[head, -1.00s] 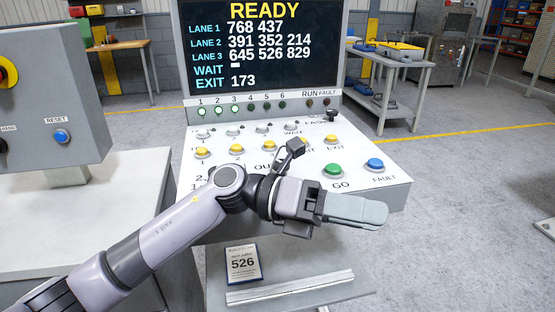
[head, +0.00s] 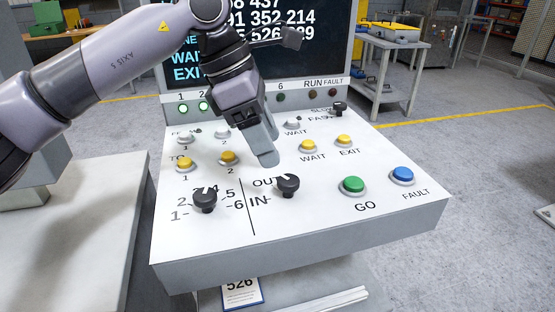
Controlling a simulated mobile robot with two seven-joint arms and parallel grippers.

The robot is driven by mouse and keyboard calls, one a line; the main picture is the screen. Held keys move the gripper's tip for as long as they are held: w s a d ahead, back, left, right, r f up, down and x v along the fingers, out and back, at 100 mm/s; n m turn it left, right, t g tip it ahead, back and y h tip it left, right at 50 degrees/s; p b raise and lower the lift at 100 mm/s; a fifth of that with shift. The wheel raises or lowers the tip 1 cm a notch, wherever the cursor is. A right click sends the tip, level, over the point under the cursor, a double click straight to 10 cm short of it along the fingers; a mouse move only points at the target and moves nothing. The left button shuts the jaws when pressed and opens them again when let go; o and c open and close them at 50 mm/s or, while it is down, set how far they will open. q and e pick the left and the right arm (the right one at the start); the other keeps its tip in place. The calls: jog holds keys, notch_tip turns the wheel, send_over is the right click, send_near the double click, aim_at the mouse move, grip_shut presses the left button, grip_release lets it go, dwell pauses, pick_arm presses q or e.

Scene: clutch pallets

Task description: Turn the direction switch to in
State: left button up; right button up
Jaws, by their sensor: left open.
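The direction switch (head: 287,186) is a black rotary knob on the white sloping panel, with the labels OUT and IN on its left. Its light mark seems to point up and left toward OUT, though it is small. My left gripper (head: 266,157) comes down from above, open and empty, its fingers seen nearly edge-on. Its tips show a little above and left of the switch in the picture and look apart from it. The gripper hides part of the panel's middle buttons. My right gripper is not in view.
A second black knob (head: 204,199), numbered 1 to 6, sits left of the switch. A green GO button (head: 353,185) and a blue FAULT button (head: 402,176) are to the right. Yellow buttons line the row behind. The display screen (head: 335,40) stands at the back.

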aim_at(287, 179)
pick_arm(q)
jog(key=x, duration=0.5)
jog(key=shift+s+d+f, duration=0.2)
jog(key=shift+f, duration=0.1)
jog(key=shift+d+f+p, duration=0.25)
jog(key=shift+f+p, duration=0.05)
jog(key=shift+f, duration=0.3)
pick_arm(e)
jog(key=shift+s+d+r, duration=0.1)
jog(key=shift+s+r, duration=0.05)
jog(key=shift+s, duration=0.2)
pick_arm(q)
jog(key=c, duration=1)
jog(key=shift+c, duration=0.2)
